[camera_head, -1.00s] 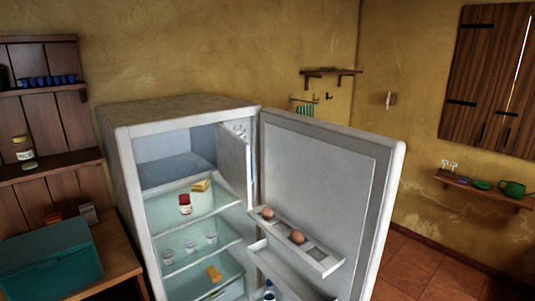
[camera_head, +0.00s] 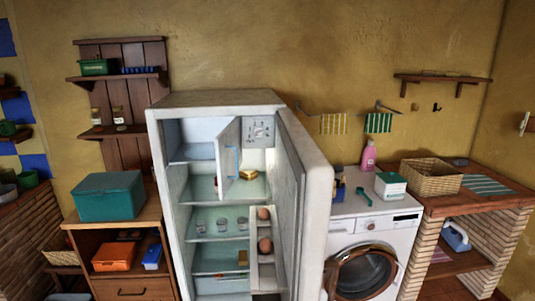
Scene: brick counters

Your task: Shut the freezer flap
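The fridge (camera_head: 220,98) stands open in the middle of the head view. Its big door (camera_head: 312,200) is swung out to the right and seen nearly edge-on. The freezer flap (camera_head: 228,157) is a small white inner door at the top of the fridge, standing open and pointing outward, with a bluish strip along it. The freezer compartment (camera_head: 190,140) shows as an open pale-blue space to the left of the flap. Neither of my grippers is in view.
A washing machine (camera_head: 372,235) stands right of the fridge door, with a pink bottle (camera_head: 368,156) on top. A wooden cabinet (camera_head: 130,235) with a teal box (camera_head: 108,196) stands on the left. Eggs (camera_head: 264,245) sit in the door rack.

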